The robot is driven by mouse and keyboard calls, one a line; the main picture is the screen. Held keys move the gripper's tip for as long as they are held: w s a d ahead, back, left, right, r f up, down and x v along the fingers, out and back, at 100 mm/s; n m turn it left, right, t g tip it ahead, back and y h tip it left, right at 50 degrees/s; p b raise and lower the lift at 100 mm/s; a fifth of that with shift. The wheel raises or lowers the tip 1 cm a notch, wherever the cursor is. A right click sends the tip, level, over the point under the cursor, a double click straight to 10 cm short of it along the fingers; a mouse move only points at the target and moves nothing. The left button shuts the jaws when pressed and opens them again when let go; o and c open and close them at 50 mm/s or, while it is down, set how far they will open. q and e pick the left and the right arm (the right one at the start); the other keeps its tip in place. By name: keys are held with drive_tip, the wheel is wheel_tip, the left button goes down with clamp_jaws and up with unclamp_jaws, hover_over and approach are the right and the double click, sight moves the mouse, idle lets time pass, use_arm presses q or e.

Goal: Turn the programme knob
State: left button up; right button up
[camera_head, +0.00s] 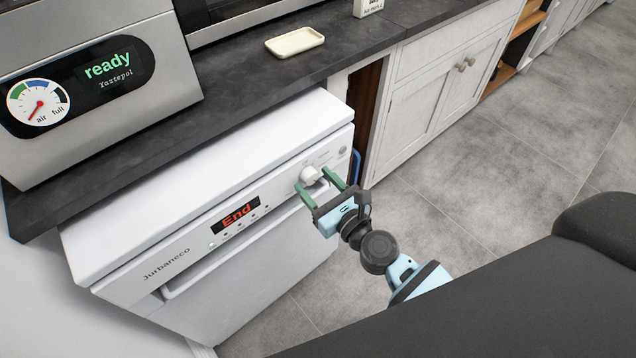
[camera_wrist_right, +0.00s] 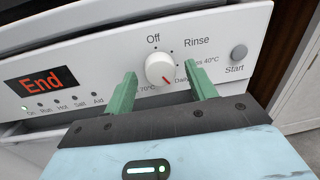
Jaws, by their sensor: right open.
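The white programme knob (camera_head: 309,175) sits on the front panel of a white dishwasher (camera_head: 220,180). My left gripper is not in view.
The panel display (camera_head: 237,216) reads "End". A round grey Start button (camera_wrist_right: 239,52) is right of the knob. A dark worktop (camera_head: 240,85) overhangs the dishwasher and carries a machine reading "ready" (camera_head: 95,80) and a cream dish (camera_head: 294,42). Grey floor is clear at right.

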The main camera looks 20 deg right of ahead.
drive_tip(key=c, duration=1)
